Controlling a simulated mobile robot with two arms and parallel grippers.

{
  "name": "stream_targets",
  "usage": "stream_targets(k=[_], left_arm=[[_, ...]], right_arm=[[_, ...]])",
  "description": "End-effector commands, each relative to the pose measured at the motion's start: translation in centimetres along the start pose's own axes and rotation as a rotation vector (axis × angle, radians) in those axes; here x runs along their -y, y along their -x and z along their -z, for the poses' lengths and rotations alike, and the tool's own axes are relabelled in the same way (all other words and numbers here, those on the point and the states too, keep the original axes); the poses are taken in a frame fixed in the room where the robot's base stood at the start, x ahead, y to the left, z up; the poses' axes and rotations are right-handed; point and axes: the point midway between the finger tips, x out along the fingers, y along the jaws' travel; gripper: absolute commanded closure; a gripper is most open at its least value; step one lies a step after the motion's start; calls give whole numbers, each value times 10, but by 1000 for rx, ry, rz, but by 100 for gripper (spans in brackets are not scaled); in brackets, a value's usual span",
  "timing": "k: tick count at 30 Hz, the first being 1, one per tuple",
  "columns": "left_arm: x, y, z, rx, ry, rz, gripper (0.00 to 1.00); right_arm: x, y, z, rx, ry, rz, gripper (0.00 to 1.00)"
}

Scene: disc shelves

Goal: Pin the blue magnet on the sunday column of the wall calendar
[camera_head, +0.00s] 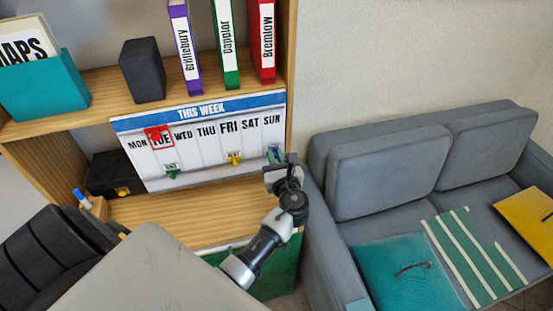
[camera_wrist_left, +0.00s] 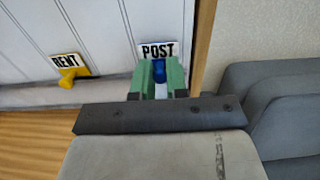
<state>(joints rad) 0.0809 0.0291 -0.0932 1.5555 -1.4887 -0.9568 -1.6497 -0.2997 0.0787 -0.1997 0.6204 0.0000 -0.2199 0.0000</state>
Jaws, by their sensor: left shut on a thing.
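The wall calendar (camera_head: 205,150) is a white board with a blue "THIS WEEK" strip and day columns, standing in the shelf unit. SUN is its rightmost column. My left gripper (camera_head: 275,157) is at the lower part of the SUN column. In the left wrist view its green fingers (camera_wrist_left: 159,76) are shut on the blue magnet (camera_wrist_left: 159,68). A white "POST" tag (camera_wrist_left: 158,50) is at the magnet's far end, up against the board or very close to it; I cannot tell if it touches. My right gripper is not in view.
A yellow magnet with a "RENT" tag (camera_head: 233,158) and a green magnet (camera_head: 173,173) are low on the calendar. A red frame (camera_head: 159,137) surrounds TUE. The shelf's side edge is just right of SUN. A grey sofa (camera_head: 400,190) stands at right.

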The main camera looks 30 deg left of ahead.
Motion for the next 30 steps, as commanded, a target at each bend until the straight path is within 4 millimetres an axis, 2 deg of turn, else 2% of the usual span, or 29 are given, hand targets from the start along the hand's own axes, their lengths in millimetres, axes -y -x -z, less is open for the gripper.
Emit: stream_targets(k=[14,15,20,30], left_arm=[[0,-4,0,0,0,0,100],[0,-4,0,0,0,0,83],[0,-4,0,0,1,0,58],[0,-1,1,-1,1,1,56]], right_arm=[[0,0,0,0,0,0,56],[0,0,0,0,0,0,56],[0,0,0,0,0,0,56],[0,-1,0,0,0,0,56]])
